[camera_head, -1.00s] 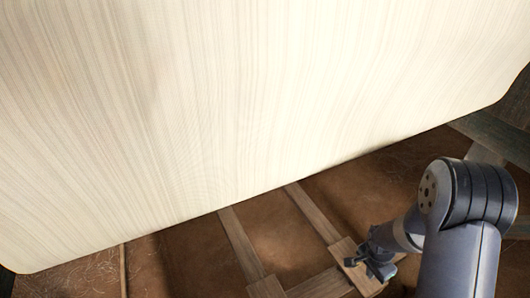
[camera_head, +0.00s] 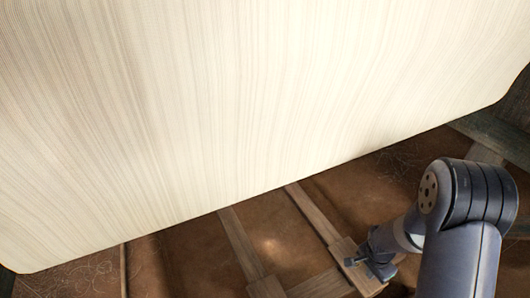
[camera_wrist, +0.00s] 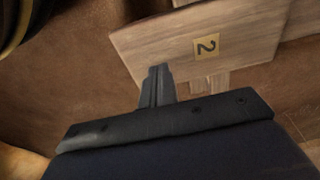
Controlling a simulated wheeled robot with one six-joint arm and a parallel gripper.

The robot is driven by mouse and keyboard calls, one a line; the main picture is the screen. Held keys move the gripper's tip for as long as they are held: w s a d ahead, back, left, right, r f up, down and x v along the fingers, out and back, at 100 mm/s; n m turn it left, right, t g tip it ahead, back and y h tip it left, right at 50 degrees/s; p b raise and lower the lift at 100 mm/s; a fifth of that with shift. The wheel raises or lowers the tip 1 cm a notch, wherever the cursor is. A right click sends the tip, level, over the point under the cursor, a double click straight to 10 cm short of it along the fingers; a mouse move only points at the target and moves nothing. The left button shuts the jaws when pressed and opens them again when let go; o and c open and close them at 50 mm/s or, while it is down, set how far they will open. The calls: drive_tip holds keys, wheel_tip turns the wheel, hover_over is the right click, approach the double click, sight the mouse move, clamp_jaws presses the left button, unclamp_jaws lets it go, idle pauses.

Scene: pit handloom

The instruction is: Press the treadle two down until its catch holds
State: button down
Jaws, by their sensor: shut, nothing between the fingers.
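Treadle two is a pale wooden pedal plate (camera_wrist: 215,30) with a yellow tag marked 2, upside down in the wrist view. In the head view its plate (camera_head: 343,247) sits at the lower right, at the end of a long wooden bar. My gripper (camera_wrist: 159,70) is shut and empty, its fingertips overlapping the plate's near edge in the wrist view. In the head view my gripper (camera_head: 353,262) is at the plate, partly covering it. I cannot tell whether the tips press on it. The catch is not visible.
A big cream warp sheet (camera_head: 240,100) fills the upper head view. Another treadle (camera_head: 241,245) lies left of treadle two, with its plate cut off by the bottom edge. Brown pit floor (camera_head: 185,255) shows around the bars. A dark beam (camera_head: 497,135) stands at right.

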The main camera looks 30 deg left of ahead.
wheel_tip(320, 180, down, 3)
drive_tip(key=b, duration=0.3)
drive_tip(key=shift+f, duration=0.2)
wheel_tip(320, 180, down, 11)
idle(0.6)
drive_tip(key=shift+s+r, duration=0.1)
wheel_tip(320, 180, up, 16)
drive_tip(key=p, duration=0.8)
drive_tip(key=shift+f, duration=0.25)
drive_tip(key=c, duration=2.2)
unclamp_jaws()
